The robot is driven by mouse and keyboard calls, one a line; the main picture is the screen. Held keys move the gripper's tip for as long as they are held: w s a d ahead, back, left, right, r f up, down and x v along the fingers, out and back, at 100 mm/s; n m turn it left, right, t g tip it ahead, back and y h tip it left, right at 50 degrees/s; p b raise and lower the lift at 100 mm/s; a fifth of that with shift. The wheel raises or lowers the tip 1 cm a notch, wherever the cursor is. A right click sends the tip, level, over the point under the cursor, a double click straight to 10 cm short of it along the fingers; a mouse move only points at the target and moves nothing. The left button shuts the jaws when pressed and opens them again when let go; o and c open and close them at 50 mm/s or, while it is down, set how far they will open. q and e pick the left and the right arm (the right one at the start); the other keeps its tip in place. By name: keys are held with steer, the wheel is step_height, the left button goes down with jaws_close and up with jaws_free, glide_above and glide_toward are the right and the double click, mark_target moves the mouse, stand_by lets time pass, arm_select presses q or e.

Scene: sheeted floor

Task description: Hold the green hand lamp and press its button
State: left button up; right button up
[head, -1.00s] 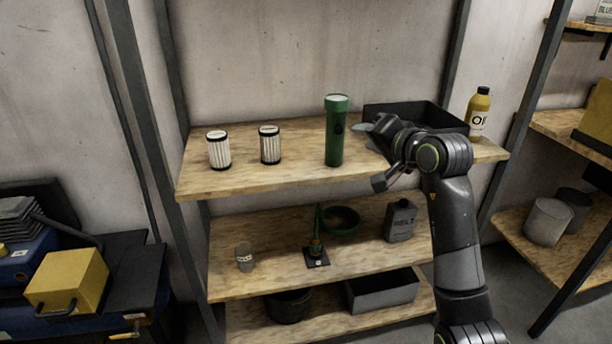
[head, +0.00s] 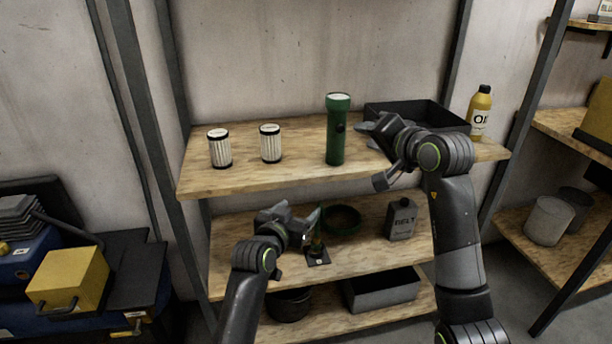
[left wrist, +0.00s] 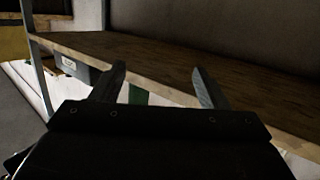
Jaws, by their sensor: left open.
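The green hand lamp (head: 336,132) stands upright on the upper wooden shelf, its pale lens end up. A dark spot on its upper side may be the button. My right gripper (head: 369,155) is open just to the right of the lamp, its fingers apart and not around it. My left gripper (head: 298,213) is open and empty, lower down in front of the middle shelf. Its two spread fingers also show in the left wrist view (left wrist: 160,85). A small green patch (left wrist: 138,95) shows between them there; I cannot tell what it is.
Two white ribbed cylinders (head: 220,149) (head: 270,144) stand left of the lamp on the upper shelf (head: 230,181). A black bin (head: 415,112) and a yellow oil bottle (head: 479,112) stand to its right. The middle shelf holds a green bowl (head: 343,219) and a grey can (head: 402,219).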

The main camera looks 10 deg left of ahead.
arm_select(q)
steer(key=m+t+h, duration=0.1)
steer(key=t, duration=0.1)
glide_toward(332, 146)
steer(key=x, duration=1.2)
steer(key=shift+w+d, duration=0.15)
steer(key=shift+w, duration=0.1)
steer(key=c, duration=1.1)
steer(key=shift+c, duration=0.4)
arm_select(e)
jaws_close()
stand_by(0.8)
